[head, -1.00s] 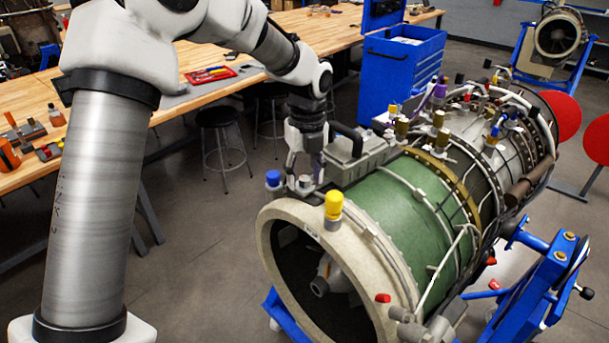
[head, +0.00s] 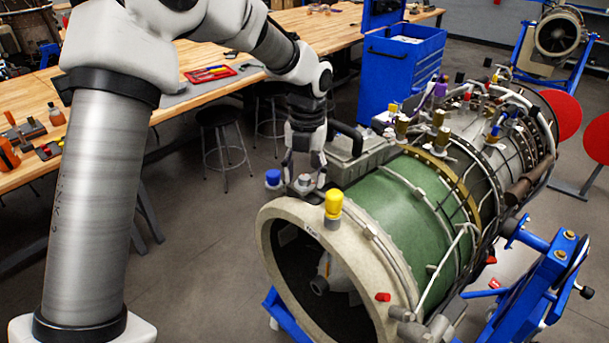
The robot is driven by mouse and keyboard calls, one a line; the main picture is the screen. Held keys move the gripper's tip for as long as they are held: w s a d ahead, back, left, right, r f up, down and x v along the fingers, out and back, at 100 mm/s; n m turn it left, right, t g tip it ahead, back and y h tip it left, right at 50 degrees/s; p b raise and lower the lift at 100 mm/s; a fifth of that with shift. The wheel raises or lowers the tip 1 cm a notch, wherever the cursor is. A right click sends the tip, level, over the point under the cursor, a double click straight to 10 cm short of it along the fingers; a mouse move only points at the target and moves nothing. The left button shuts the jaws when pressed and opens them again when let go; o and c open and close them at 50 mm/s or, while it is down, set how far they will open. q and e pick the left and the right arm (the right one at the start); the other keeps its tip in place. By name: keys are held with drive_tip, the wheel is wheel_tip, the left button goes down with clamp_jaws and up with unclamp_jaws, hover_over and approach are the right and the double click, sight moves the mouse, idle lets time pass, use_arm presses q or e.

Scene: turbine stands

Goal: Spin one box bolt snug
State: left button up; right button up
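The box (head: 356,155) is a grey housing with a dark handle, mounted on top of the green-banded turbine (head: 425,205). My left gripper (head: 304,183) points down at the box's near-left end, just behind the turbine's pale front ring. Its two fingers stand either side of a small grey bolt-like piece (head: 304,184). Whether the fingers press on it is too small to tell. The other box bolts cannot be made out. My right gripper is not in view.
A blue cap (head: 273,178) and a yellow cap (head: 334,203) stand close to the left gripper on the turbine's front. A blue tool cart (head: 398,70), wooden benches (head: 170,105) and a stool (head: 220,135) stand behind. Blue stand arms (head: 545,280) are at right.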

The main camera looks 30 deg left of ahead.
use_arm(q)
drive_tip(key=shift+o, duration=0.7)
drive_tip(key=shift+r, duration=0.15)
